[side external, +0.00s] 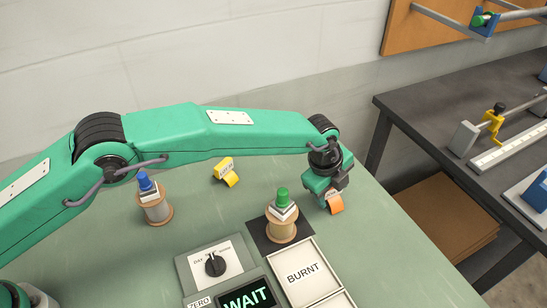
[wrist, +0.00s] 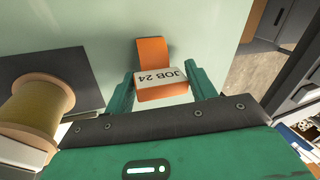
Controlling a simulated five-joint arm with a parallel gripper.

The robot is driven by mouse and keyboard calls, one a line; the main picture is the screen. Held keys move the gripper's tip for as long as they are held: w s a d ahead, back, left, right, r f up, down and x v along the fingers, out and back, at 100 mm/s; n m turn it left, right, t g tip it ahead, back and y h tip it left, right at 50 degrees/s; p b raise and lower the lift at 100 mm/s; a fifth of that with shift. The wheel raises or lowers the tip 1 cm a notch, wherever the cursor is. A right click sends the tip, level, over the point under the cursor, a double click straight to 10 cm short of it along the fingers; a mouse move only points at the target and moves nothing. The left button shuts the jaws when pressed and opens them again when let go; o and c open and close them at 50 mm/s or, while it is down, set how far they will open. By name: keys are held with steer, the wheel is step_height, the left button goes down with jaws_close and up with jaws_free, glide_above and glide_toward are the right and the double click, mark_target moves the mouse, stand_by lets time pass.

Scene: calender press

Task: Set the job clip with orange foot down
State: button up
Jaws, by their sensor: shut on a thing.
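The job clip with orange foot (side external: 335,204) is at the right end of my arm. In the wrist view the clip (wrist: 153,52) has a white label reading JOB 24, and its orange foot points away from my gripper. My gripper (side external: 328,188) is shut on the clip; in the wrist view the two green fingers of my gripper (wrist: 161,80) stand on either side of the label. The clip is low over the green table, near its right side. I cannot tell whether its foot touches the table.
A spool with a green top (side external: 282,220) stands on a dark pad left of my gripper. A blue-topped spool (side external: 153,202) and a yellow clip (side external: 225,171) are farther left. A BURNT tray (side external: 304,274), a dial panel (side external: 214,264) and a WAIT display (side external: 246,298) lie in front.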

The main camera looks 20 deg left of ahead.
steer(key=shift+f, duration=0.2)
steer(key=o, duration=1)
steer(key=shift+o, duration=0.2)
steer(key=shift+r, duration=0.1)
steer(key=v, duration=1.2)
steer(key=shift+r, duration=0.1)
